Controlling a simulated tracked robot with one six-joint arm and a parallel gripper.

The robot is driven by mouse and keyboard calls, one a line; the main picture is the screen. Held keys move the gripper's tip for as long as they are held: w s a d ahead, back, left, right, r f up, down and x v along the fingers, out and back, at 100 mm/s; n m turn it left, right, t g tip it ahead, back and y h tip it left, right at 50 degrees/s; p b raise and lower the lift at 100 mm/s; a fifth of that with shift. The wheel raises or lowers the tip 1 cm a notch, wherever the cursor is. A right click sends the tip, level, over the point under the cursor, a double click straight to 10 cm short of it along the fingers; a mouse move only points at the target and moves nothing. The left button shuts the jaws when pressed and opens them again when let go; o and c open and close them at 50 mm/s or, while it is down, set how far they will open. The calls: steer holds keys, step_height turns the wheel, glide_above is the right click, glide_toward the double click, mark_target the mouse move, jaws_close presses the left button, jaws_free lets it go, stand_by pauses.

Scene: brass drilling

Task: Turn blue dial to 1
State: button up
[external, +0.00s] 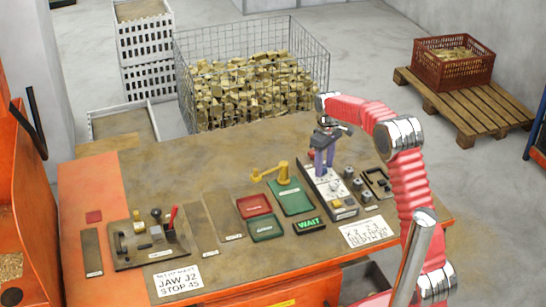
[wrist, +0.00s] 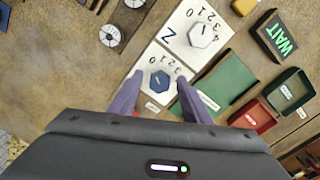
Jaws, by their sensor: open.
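The blue dial (wrist: 159,83) is a small hexagonal knob on a white plate with a printed number scale, 0 to 3 legible. It has a pale pointer mark, but I cannot tell exactly which number it points at. My gripper (wrist: 159,77) is open, with one purple finger on each side of the dial in the wrist view. I cannot tell whether the fingers touch it. In the external view my gripper (external: 324,170) points down over the control panel (external: 345,208), and its fingers hide the blue dial.
A white hexagonal dial (wrist: 202,36) marked Z sits beside the blue one. Grey round knobs (wrist: 109,35) lie on the other side. A green tray (external: 299,205), a red tray (external: 253,206) and a WAIT sign (external: 309,225) are nearby. A yellow crank-like part (external: 270,174) stands behind the trays.

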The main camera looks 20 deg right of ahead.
steer(key=shift+c, duration=0.6)
steer(key=c, duration=0.9)
steer(key=shift+m, duration=0.4)
steer(key=shift+a+m, duration=0.1)
steer(key=shift+m, duration=2.4)
steer(key=o, duration=1)
steer(key=shift+r, duration=0.15)
